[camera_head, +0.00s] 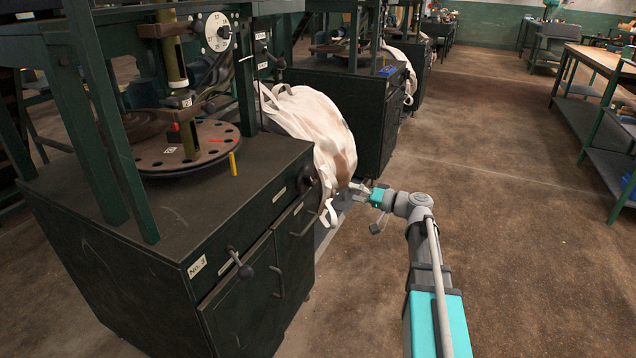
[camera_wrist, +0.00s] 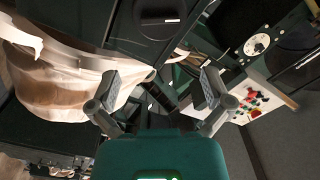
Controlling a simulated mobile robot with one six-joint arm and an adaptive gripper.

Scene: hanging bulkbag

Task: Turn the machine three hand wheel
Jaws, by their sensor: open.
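The near dark green machine cabinet (camera_head: 140,235) carries a "No. 3" label (camera_head: 197,266). A dark round hand wheel or knob (camera_head: 307,179) is on its right face, beside the bag; its exact shape is hard to tell. My gripper (camera_head: 352,190) is to the right of the cabinet, just below the bag and apart from the wheel. In the wrist view my gripper (camera_wrist: 166,90) is open, with nothing between the fingers. A dark round part (camera_wrist: 160,20) on a panel shows at the top of that view; I cannot tell if it is the same wheel.
A white bulk bag (camera_head: 312,130) hangs between the cabinets, close to my gripper; it also shows at left in the wrist view (camera_wrist: 60,85). Lever handles (camera_head: 240,264) stick out from the near cabinet. The brown floor (camera_head: 500,200) to the right is clear, up to a workbench (camera_head: 600,110).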

